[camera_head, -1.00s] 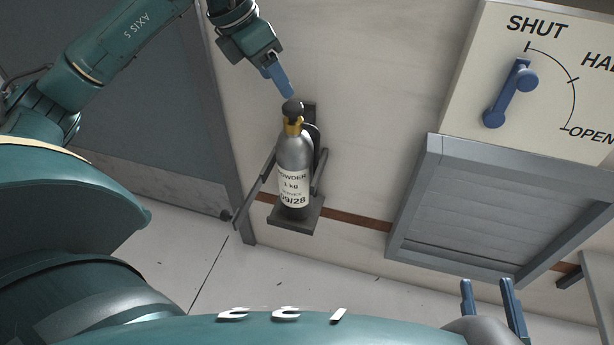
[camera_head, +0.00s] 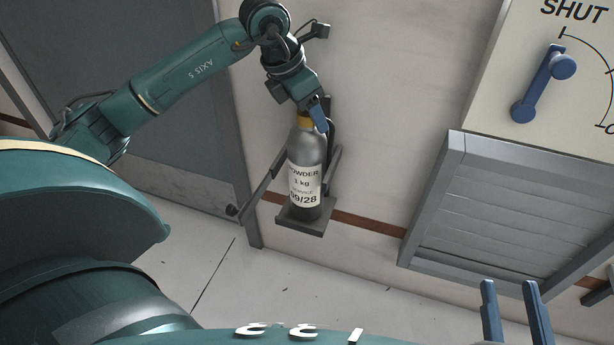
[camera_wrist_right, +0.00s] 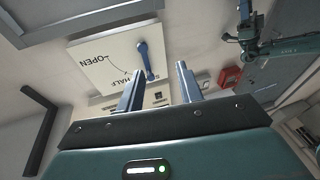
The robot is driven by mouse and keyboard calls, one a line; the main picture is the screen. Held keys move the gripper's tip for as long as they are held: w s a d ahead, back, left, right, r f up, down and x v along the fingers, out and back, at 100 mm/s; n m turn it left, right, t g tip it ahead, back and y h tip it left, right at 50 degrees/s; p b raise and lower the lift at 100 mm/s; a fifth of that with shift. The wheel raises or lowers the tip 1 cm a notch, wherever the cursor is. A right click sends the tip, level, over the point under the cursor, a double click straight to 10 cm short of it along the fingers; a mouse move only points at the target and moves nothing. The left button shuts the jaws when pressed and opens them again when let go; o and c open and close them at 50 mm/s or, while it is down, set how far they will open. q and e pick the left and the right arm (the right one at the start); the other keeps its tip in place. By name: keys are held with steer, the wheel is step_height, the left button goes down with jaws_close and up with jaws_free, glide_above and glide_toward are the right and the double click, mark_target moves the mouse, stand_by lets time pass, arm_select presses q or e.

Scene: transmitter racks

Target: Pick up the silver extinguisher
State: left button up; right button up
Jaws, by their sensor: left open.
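The silver extinguisher (camera_head: 308,150) stands upright in a dark wall bracket (camera_head: 306,226), with a white label and a gold collar below its top. My left gripper (camera_head: 319,118) is at the extinguisher's neck, its blue finger in front of the dark top, which it mostly hides. It is open; whether it touches the neck cannot be told. My right gripper (camera_head: 516,305) is open and empty at the lower right of the head view, well away from the extinguisher. Its two fingers also show in the right wrist view (camera_wrist_right: 160,85).
A cream panel with a blue lever (camera_head: 541,85) marked SHUT is at the upper right, above a grey louvred box (camera_head: 490,205). Bracket arms flank the extinguisher. A grey door (camera_head: 120,60) is at left. In the right wrist view a red box (camera_wrist_right: 229,76) shows. Wall between extinguisher and louvred box is clear.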

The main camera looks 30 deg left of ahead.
arm_select(q)
steer(key=shift+w+f, duration=0.15)
steer(key=shift+f, duration=0.25)
steer(key=shift+r, duration=0.1)
jaws_close()
stand_by(0.5)
steer(key=shift+w+r, duration=0.1)
steer(key=shift+r, duration=0.15)
